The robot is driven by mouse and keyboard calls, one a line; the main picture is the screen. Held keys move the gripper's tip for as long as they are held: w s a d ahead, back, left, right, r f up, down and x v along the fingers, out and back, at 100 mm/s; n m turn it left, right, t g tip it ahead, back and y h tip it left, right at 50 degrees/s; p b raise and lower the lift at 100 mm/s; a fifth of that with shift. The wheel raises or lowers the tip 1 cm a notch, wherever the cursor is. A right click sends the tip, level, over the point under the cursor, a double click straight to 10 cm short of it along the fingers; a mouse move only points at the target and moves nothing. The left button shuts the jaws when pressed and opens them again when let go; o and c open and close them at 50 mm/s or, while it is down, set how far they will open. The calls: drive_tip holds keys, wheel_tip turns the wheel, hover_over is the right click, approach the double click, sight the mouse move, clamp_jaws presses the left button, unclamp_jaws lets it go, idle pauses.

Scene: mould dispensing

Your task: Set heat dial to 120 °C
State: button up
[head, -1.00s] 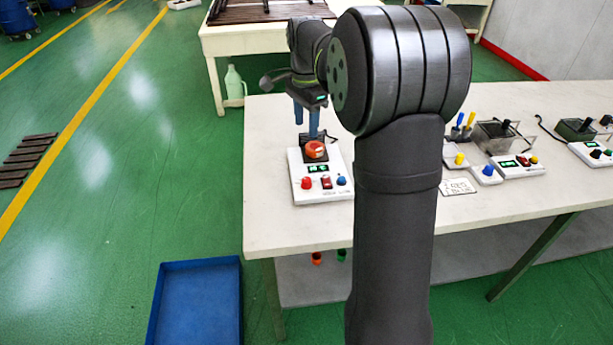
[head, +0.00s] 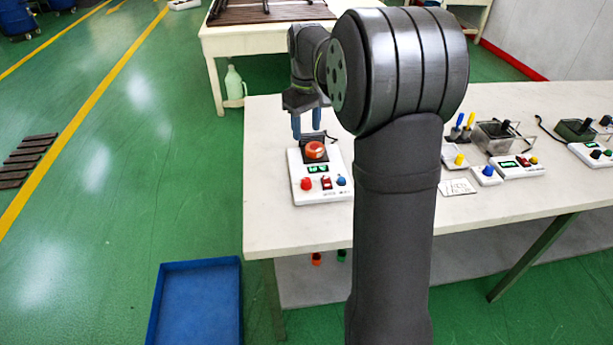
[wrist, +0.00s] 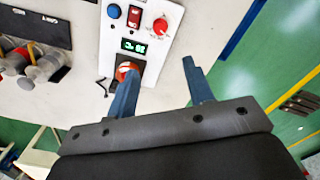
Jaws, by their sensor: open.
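The white control unit (head: 318,197) stands at the left end of the table. It has a red dial (head: 306,184), a blue dial (head: 342,181), a red switch (head: 326,183) and green-lit displays; I cannot read their values or labels. An orange-red round piece (head: 316,150) sits on its dark rear plate. In the wrist view the red dial (wrist: 160,27) and display (wrist: 133,45) lie beyond the fingertips. My gripper (head: 307,132) is open and empty, above the rear of the unit. In the wrist view, one finger of my gripper (wrist: 160,68) partly covers the orange-red piece.
More units and pots, including a metal pot (head: 497,136), stand to the right on the white table (head: 400,238). A small sign (head: 458,187) lies between. A blue tray (head: 200,300) is on the floor. A green bottle (head: 234,82) stands behind. Table around the unit's front is clear.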

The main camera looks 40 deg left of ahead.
sight(306, 180)
wheel_tip(306, 180, down, 17)
drive_tip(key=shift+f, duration=0.2)
idle(0.3)
drive_tip(key=c, duration=1)
drive_tip(key=m, duration=0.4)
drive_tip(key=shift+m, duration=1.7)
